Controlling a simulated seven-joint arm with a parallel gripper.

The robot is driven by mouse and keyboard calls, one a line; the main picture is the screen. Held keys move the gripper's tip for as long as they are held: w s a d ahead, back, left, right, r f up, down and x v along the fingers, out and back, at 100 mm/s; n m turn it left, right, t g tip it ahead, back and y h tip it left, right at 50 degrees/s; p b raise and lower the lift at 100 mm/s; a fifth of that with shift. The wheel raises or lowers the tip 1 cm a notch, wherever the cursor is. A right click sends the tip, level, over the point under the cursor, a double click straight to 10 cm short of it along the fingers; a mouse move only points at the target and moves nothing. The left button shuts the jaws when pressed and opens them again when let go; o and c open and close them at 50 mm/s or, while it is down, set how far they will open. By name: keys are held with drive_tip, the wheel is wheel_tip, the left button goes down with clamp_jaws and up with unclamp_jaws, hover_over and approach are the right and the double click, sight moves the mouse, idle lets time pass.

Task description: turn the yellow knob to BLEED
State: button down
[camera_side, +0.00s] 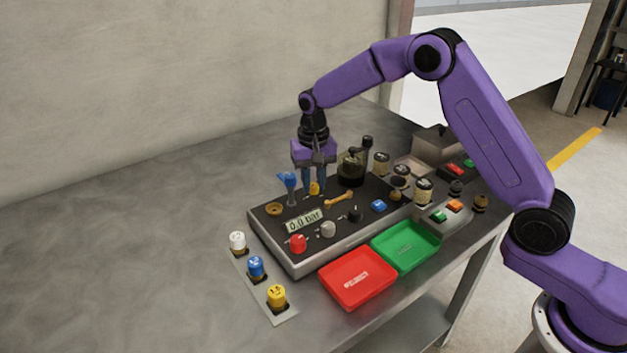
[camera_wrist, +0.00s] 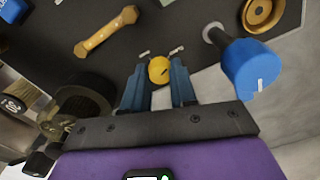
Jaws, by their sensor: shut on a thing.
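The yellow knob (camera_wrist: 159,70) sits on the dark top of the panel (camera_side: 262,217). In the wrist view it lies between the two blue fingers of my gripper (camera_wrist: 158,84), which is shut on it. A dark pointer line shows on the knob's face, and small pale labels, too blurred to read, lie beyond it. In the side view the knob (camera_side: 314,188) shows between the fingertips of my gripper (camera_side: 314,190), which points straight down. I cannot tell which label the pointer faces.
A dark jar (camera_side: 351,168) stands close right. A brass lever (camera_side: 339,199) lies in front. Red (camera_side: 357,278) and green (camera_side: 405,246) trays sit at the front. The left table is clear.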

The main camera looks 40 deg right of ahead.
sight(313, 185)
drive_tip(key=shift+m, duration=0.4)
drive_tip(key=c, duration=0.9)
unclamp_jaws()
wheel_tip(313, 185, up, 18)
drive_tip(key=shift+f, duration=0.2)
drive_tip(key=s+a+f+n, duration=0.1)
drive_tip(key=s+n, duration=0.3)
drive_tip(key=s, duration=0.5)
drive_tip(key=s+a+f+n, duration=0.15)
drive_tip(key=s+n, duration=0.35)
drive_tip(key=s, duration=0.5)
drive_tip(key=s+d+f+n, duration=0.3)
drive_tip(key=s+d+n, duration=0.1)
drive_tip(key=s, duration=0.6)
drive_tip(key=s+d+f+n, duration=0.3)
drive_tip(key=s+d, duration=0.3)
drive_tip(key=s, duration=0.5)
drive_tip(key=shift+s+n, duration=0.25)
drive_tip(key=shift+n, duration=0.35)
